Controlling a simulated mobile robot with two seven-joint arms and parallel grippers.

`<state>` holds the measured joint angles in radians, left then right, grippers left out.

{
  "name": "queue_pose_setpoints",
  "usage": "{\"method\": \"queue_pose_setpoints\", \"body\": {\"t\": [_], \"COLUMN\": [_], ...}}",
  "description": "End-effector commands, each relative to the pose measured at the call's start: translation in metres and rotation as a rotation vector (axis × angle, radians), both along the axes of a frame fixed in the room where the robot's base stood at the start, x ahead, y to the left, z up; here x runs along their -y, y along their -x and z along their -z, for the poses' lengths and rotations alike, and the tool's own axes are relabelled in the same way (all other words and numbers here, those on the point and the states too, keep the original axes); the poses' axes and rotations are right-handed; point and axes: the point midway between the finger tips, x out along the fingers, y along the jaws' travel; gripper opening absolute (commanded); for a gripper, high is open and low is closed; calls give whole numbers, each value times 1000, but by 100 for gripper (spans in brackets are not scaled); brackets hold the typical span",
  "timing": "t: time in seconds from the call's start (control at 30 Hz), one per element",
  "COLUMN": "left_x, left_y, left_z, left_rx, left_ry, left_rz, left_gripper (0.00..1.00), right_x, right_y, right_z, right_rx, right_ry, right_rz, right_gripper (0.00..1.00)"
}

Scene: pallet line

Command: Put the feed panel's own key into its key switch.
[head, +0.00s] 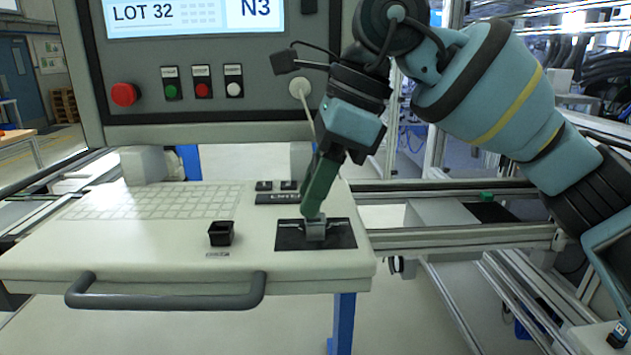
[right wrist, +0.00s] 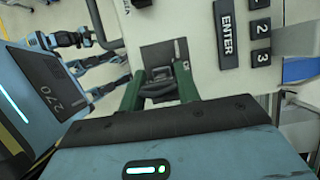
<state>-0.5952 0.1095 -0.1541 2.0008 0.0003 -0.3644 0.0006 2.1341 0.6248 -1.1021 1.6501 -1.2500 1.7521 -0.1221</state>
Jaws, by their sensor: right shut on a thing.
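My right gripper (head: 315,212) points down over the dark plate (head: 288,237) on the right of the white desk top. Its green fingers are shut on a small grey piece (head: 316,231), which shows just below the fingertips and seems to meet the plate. The right wrist view shows the fingers (right wrist: 158,92) on either side of a dark grey piece (right wrist: 160,73), with the dark plate (right wrist: 157,54) beyond. The fingers hide most of the piece, so I cannot tell key from switch or whether one is inside the other. My left gripper is not in view.
A small black open box (head: 221,234) stands left of the plate. A flat keyboard (head: 150,202) and an ENTER key (right wrist: 226,33) are nearby. The desk has a grey front handle (head: 165,299). Behind rises a panel with a screen, red knob (head: 124,94) and several buttons.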

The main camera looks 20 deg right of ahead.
Motion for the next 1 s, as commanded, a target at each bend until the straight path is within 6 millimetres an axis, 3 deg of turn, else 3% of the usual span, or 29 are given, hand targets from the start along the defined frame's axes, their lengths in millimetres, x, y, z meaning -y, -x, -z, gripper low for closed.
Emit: {"method": "queue_pose_setpoints", "body": {"t": [1.0], "left_x": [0], "left_y": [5], "left_z": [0], "left_rx": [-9], "left_ry": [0], "left_rz": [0], "left_gripper": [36], "right_x": [0], "right_y": [0], "right_z": [7], "right_rx": [-1], "right_ry": [0], "right_rz": [1], "right_gripper": [12]}}
